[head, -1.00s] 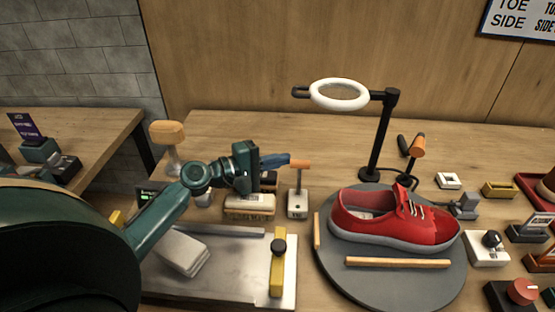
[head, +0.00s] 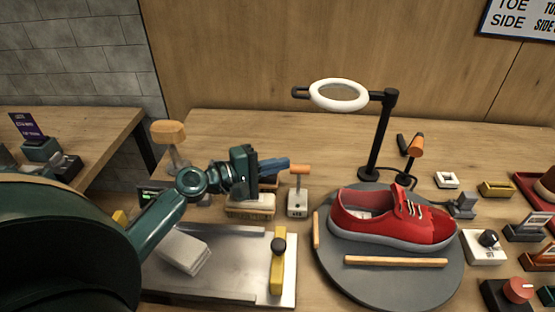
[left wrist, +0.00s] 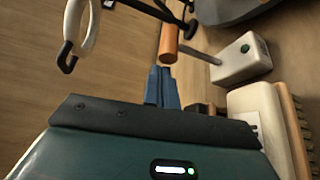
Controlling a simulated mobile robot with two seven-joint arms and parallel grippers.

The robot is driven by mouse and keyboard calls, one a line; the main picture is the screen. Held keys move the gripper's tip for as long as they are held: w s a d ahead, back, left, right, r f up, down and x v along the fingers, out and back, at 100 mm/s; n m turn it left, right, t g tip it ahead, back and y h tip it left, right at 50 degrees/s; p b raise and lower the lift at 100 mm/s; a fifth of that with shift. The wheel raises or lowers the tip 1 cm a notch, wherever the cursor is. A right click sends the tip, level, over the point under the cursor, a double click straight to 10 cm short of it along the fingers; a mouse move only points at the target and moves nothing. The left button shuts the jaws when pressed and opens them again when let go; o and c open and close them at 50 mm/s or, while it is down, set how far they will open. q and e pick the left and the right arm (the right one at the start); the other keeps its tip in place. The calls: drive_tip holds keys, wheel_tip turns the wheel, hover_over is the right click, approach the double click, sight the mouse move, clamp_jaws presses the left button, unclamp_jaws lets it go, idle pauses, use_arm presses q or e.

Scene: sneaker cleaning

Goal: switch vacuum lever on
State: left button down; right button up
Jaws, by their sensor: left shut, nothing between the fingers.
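The lever is a white box (head: 298,204) with a thin stem and an orange crossbar handle (head: 300,169), on the table behind the turntable's left edge. In the left wrist view, the handle (left wrist: 169,42) lies just beyond my fingertips and the white box (left wrist: 241,59) is to its right. My left gripper (head: 287,165) is shut and empty, its blue fingers pointing right at the handle's left end. In the left wrist view, the fingertips (left wrist: 161,70) are close to the handle; I cannot tell whether they touch. My right gripper is not in view.
A brush (head: 250,208) lies below the gripper, behind a metal tray (head: 225,265). A red sneaker (head: 390,222) stands on a grey turntable (head: 400,285) to the right. A ring lamp (head: 370,150) rises behind it. Small devices crowd the right side.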

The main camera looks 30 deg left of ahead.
sight(287, 172)
use_arm(q)
drive_tip(key=shift+s+d+f, duration=0.1)
drive_tip(key=shift+s+d, duration=0.25)
drive_tip(key=shift+s, duration=0.35)
drive_tip(key=shift+s+d, duration=0.3)
drive_tip(key=shift+s, duration=0.4)
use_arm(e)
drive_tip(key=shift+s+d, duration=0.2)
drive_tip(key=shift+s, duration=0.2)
use_arm(q)
drive_tip(key=shift+s, duration=0.15)
drive_tip(key=shift+s+a+f, duration=0.1)
drive_tip(key=shift+s+a, duration=0.1)
drive_tip(key=shift+s, duration=0.1)
drive_tip(key=b+v, duration=0.3)
drive_tip(key=v, duration=0.9)
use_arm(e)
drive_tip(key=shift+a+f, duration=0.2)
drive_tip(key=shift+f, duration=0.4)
use_arm(q)
drive_tip(key=shift+a, duration=0.1)
